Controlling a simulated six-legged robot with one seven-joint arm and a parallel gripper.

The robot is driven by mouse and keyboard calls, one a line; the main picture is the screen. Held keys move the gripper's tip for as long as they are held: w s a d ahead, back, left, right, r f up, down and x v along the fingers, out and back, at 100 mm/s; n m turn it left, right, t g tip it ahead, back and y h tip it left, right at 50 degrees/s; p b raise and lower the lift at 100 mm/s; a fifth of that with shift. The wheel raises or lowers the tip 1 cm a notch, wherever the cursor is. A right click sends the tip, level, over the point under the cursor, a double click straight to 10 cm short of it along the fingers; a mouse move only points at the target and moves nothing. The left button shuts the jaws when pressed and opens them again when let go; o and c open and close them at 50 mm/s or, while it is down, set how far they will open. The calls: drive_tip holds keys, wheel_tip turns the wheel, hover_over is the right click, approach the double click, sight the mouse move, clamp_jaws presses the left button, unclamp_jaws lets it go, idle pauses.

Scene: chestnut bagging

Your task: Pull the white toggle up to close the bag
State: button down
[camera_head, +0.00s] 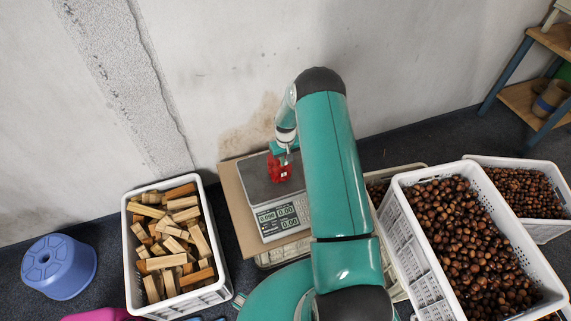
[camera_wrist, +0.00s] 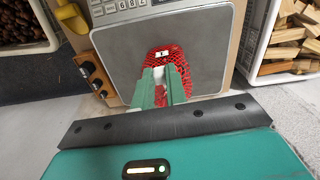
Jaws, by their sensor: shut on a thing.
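A red mesh bag (camera_wrist: 174,57) stands on the grey metal plate of the scale (camera_wrist: 206,45) in the wrist view, with a small white tag on it. In the head view the red bag (camera_head: 279,168) shows on the scale plate (camera_head: 257,186), just below my gripper (camera_head: 281,148). In the wrist view my gripper (camera_wrist: 160,88) has its two green fingers at the near side of the bag, shut on a small white piece that looks like the toggle (camera_wrist: 160,74). Most of the toggle is hidden between the fingers. Chestnuts inside the bag cannot be made out.
The scale's display (camera_head: 278,217) faces the near side. A white crate of wood blocks (camera_head: 137,239) stands left, beside a blue upturned tub (camera_head: 58,266). White crates of chestnuts (camera_head: 415,258) stand right. A wall (camera_head: 230,60) rises close behind the scale.

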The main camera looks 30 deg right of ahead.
drive_tip(key=c, duration=1.3)
unclamp_jaws()
wheel_tip(320, 180, up, 14)
drive_tip(key=shift+f, duration=0.1)
